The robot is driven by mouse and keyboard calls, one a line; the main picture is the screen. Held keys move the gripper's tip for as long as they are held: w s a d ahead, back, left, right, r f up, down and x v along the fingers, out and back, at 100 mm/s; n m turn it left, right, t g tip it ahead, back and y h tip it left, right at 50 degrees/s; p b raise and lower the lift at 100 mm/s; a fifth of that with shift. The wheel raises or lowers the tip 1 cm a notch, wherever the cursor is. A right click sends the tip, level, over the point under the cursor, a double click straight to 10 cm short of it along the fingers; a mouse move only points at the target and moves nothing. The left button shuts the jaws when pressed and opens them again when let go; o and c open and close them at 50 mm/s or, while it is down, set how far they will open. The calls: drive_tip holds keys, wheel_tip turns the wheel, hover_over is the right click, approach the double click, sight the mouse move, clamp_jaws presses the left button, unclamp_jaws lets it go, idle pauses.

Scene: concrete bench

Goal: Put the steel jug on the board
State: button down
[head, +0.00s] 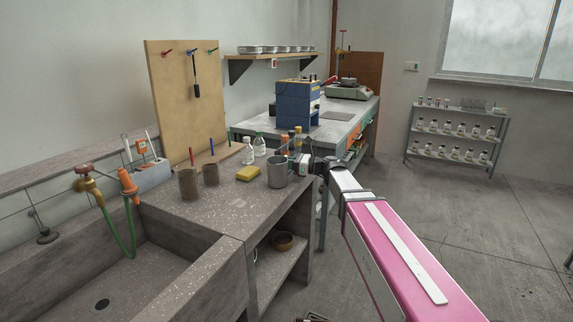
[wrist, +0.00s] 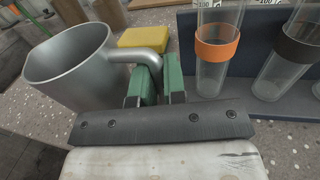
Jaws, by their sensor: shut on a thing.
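The steel jug (head: 277,172) is a grey metal mug near the bench's right edge, right of the yellow sponge. In the wrist view the jug (wrist: 68,68) is at the left, its handle toward my gripper (wrist: 157,84). The green fingers are shut on the handle. In the head view my gripper (head: 299,163) is at the jug's right side, partly hidden by my arm. I cannot tell whether the jug's base touches the bench. A tan wooden board (head: 164,108) stands upright at the back, with red, green and blue hooks; a dark tool hangs from the middle one.
Two brown cups (head: 188,184) and a yellow sponge (head: 248,173) stand between jug and board. White bottles (head: 260,144) are behind. A rack (wrist: 262,98) with glass tubes is right of my gripper. The sink (head: 105,285) is at left; the bench front is clear.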

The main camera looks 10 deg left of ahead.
drive_tip(key=shift+f, duration=0.15)
drive_tip(key=c, duration=1.2)
unclamp_jaws()
